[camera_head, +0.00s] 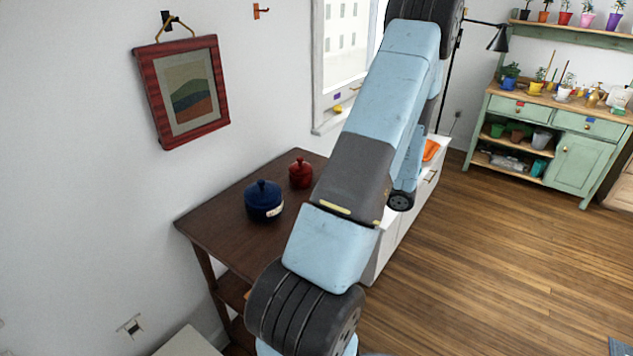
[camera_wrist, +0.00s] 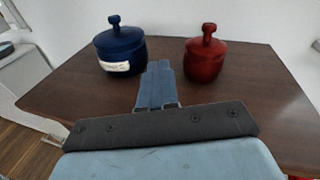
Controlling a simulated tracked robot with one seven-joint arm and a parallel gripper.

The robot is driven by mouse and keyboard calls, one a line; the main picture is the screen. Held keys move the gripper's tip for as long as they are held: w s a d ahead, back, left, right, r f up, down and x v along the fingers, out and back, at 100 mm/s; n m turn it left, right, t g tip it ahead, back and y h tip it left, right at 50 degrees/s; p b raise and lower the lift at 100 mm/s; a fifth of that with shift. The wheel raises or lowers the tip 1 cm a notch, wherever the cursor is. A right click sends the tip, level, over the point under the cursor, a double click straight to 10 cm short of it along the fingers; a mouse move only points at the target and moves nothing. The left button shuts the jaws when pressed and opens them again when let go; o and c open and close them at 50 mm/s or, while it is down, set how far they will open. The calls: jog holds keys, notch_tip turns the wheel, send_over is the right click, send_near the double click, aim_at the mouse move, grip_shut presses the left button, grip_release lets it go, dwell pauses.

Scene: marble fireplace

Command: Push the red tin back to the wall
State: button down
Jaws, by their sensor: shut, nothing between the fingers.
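The red tin (camera_head: 301,174) is a small lidded pot with a knob. It stands upright on the dark wooden table (camera_head: 222,224), near the table's far end in the head view. In the wrist view the red tin (camera_wrist: 205,58) is to the right of my gripper (camera_wrist: 158,68), apart from it. My gripper is shut and empty, its fingertips over the table between the two tins. In the head view my arm hides the gripper. The wall (camera_head: 90,180) runs behind the table, with a strip of bare tabletop between it and the red tin.
A larger blue tin (camera_head: 263,201) with a pale label stands close to the red one; it is left of my fingers in the wrist view (camera_wrist: 121,48). A framed picture (camera_head: 188,92) hangs above. A white cabinet (camera_head: 392,240) adjoins the table.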

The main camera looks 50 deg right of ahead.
aim_at(311, 176)
jog(key=s+d+f+m+t+h, duration=0.2)
jog(key=s+d+f+m+h, duration=0.3)
jog(key=w, duration=1.3)
jog(key=shift+w+a, duration=0.2)
jog(key=shift+w, duration=0.05)
jog(key=shift+d, duration=0.1)
